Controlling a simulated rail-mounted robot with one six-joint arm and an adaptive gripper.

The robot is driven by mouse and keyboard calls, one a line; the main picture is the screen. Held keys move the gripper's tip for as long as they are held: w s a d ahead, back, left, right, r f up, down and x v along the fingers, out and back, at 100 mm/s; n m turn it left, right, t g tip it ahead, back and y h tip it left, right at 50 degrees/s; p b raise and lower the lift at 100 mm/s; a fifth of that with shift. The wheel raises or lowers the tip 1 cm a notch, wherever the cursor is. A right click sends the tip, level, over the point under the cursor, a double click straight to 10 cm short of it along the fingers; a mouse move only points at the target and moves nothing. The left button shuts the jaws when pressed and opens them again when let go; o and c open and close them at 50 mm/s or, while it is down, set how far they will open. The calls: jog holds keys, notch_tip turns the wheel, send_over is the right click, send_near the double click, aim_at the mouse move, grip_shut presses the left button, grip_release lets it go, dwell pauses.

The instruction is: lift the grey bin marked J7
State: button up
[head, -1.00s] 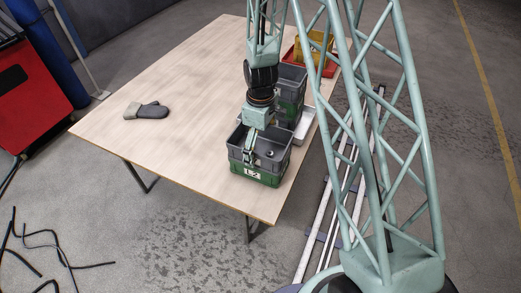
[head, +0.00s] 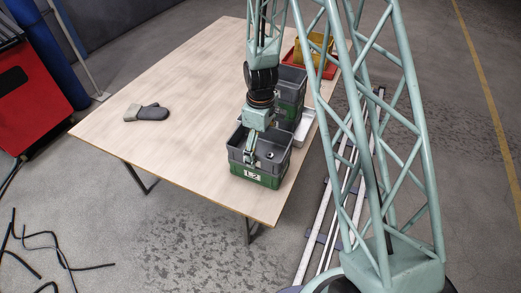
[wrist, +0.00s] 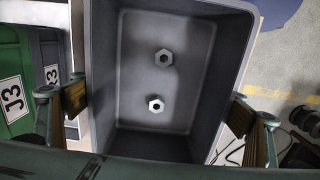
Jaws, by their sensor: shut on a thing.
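A grey bin (head: 278,157), open at the top, sits on a green bin (head: 256,178) near the table's front right corner. The green bin has a white label on its front that I cannot read surely. No J7 mark shows on the grey bin from here. My gripper (head: 251,155) reaches down over the grey bin from above.
Behind stand another grey bin (head: 293,77) and green bin; the wrist view shows a green bin marked J3 (wrist: 12,75) close at left. A red tray (head: 330,68) with a yellow bin is farther back.

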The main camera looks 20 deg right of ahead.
aim_at(261, 154)
jog(key=shift+r, duration=0.2)
jog(key=shift+r, duration=1.45)
jog(key=shift+s+r, duration=0.15)
jog(key=s+d, duration=0.2)
jog(key=s, duration=0.5)
jog(key=s+d+r, duration=0.1)
jog(key=s+d, duration=0.2)
jog(key=s, duration=0.4)
jog(key=shift+s+r, duration=0.2)
jog(key=shift+s, duration=0.2)
jog(key=shift+d, duration=0.1)
